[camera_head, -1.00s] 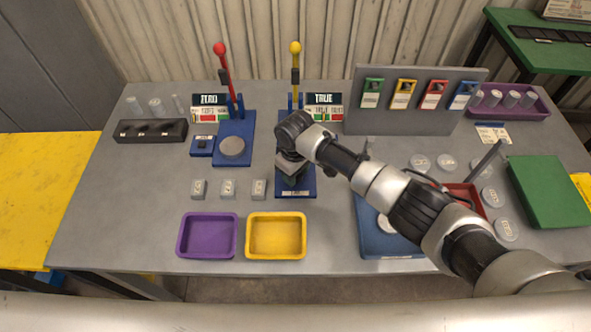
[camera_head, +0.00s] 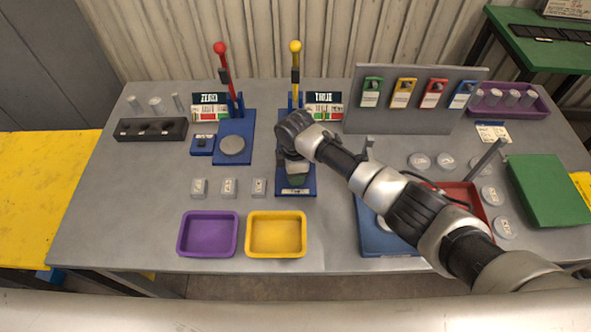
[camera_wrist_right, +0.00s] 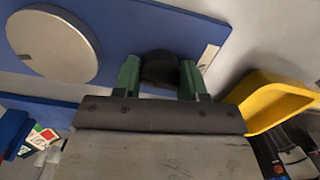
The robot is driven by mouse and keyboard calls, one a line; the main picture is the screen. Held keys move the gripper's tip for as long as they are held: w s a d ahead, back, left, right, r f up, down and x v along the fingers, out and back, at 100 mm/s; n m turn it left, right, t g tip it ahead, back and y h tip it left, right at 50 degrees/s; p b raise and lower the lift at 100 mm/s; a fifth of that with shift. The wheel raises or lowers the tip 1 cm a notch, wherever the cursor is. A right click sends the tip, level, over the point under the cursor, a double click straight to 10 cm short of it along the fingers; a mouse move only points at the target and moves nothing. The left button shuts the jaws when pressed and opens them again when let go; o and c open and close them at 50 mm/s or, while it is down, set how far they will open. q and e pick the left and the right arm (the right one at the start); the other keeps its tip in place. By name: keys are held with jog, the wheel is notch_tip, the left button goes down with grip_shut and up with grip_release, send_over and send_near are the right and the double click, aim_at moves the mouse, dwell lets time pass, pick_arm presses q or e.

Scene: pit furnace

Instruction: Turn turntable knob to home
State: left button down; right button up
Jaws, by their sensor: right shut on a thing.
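My right gripper (camera_head: 296,186) points down over the front part of the blue turntable base (camera_head: 308,188) behind the yellow tray. In the right wrist view its two green fingers (camera_wrist_right: 160,78) are shut on a dark knob (camera_wrist_right: 160,66). The grey turntable disc (camera_wrist_right: 52,45) lies on the same blue base (camera_wrist_right: 120,25), apart from the fingers, with a small dark mark near its edge. In the head view my arm hides the knob and this disc. A pale label (camera_head: 295,192) is at the base's front edge. My left gripper is not in view.
A yellow tray (camera_head: 276,255) and a purple tray (camera_head: 208,255) stand at the front. A yellow-handled lever (camera_head: 295,65) and a red-handled lever (camera_head: 225,70) stand behind. A second blue base (camera_head: 250,125) with a disc lies left. Several small grey blocks (camera_head: 229,188) lie nearby.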

jog(key=shift+n, duration=0.6)
jog(key=o, duration=0.9)
notch_tip(320, 180, up, 11)
jog(key=shift+f+b, duration=0.1)
jog(key=shift+b, duration=0.5)
